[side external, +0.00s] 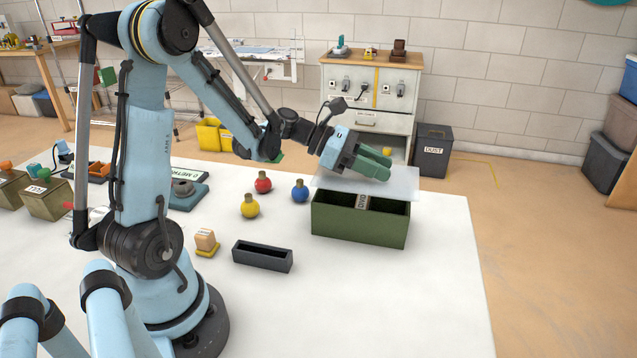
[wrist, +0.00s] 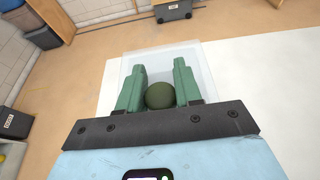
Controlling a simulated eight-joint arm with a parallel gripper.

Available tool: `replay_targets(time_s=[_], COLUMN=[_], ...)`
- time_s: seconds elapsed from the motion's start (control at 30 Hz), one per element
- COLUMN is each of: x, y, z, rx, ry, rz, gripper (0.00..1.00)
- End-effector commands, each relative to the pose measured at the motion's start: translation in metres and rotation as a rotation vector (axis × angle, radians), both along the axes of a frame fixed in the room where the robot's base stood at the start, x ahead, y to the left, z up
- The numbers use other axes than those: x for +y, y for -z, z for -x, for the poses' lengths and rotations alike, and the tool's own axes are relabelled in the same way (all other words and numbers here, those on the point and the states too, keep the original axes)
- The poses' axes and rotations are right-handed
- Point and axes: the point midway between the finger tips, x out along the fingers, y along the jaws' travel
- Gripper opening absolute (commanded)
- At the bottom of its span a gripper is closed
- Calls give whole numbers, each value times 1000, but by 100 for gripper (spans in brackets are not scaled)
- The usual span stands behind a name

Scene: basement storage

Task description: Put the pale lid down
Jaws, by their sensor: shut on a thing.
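The pale lid (side external: 404,182) is a thin, see-through sheet, held roughly level above the back part of the green box (side external: 358,228). The box stands open on the white table, with a labelled divider (side external: 363,202) inside. My gripper (side external: 378,166) has green fingers and is over the lid. In the wrist view, the fingers are shut on a round dark olive knob (wrist: 160,95) in the middle of the lid (wrist: 160,62). The green box cannot be made out in the wrist view. A gap between lid and box rim is hard to judge.
A dark narrow tray (side external: 262,257) lies left of the box. Blue (side external: 300,191), yellow (side external: 249,207) and red (side external: 263,183) knobbed things stand behind it. The white table (side external: 440,285) is clear right and in front of the box.

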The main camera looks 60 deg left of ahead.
Motion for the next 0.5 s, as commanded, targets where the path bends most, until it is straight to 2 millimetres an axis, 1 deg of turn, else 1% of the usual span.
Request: replay_targets(time_s=[0.1, 0.27, 0.5], x=[9, 12, 12], y=[6, 12, 38], z=[-4, -5, -5], rx=[0, 0, -1], ry=[0, 0, 0], rz=[1, 0, 1], gripper=[2, 2, 2])
